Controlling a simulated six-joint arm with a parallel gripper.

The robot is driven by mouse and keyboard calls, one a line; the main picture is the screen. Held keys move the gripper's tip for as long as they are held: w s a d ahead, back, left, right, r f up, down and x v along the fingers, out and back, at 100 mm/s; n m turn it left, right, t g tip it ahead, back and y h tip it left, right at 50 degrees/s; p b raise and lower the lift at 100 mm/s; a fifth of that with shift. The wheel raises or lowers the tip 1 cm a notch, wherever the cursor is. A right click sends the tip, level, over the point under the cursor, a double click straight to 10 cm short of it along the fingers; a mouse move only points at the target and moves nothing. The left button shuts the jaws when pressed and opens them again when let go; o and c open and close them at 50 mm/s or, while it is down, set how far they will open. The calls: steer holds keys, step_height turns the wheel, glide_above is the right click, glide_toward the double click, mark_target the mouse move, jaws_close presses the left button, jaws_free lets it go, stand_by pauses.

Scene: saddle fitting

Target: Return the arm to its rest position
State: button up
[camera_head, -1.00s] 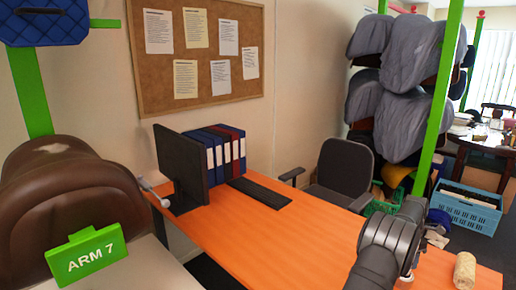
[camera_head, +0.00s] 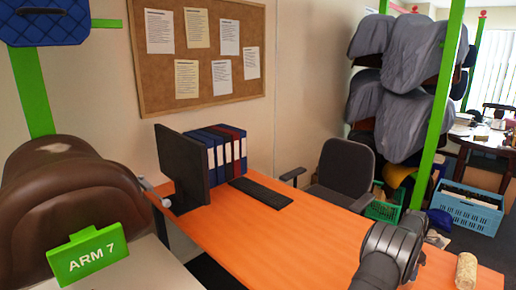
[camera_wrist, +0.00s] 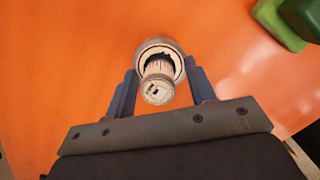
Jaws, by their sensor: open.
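My gripper (camera_wrist: 160,70) shows in the wrist view with its two dark fingers apart. A pale round-ended cylinder (camera_wrist: 157,90) with a metallic ring (camera_wrist: 160,47) around its far end lies between the fingers in that picture. The fingers look clear of it on both sides; I cannot tell how far below them it is. In the head view my dark arm (camera_head: 390,252) reaches over the right part of the orange table, and the gripper itself is hidden there.
The orange table (camera_head: 270,235) carries a monitor, a keyboard (camera_head: 260,193), several binders and a tan cylinder (camera_head: 466,271) right of my arm. A chair (camera_head: 345,170) stands behind it. A brown saddle (camera_head: 80,200) is at left. A green object (camera_wrist: 290,18) shows in the wrist view.

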step_height(320, 180, up, 5)
steer(key=shift+f, duration=0.1)
steer(key=s+d+r, duration=0.3)
steer(key=s+r, duration=0.4)
steer(key=s, duration=0.5)
steer(key=s+a+f, duration=0.3)
steer(key=s+a, duration=0.4)
steer(key=s+a+f, duration=0.2)
steer(key=s+a, duration=0.4)
steer(key=a, duration=0.1)
steer(key=w+a+f, duration=0.1)
steer(key=w+f, duration=0.3)
steer(key=w, duration=0.2)
steer(key=shift+a+n, duration=0.3)
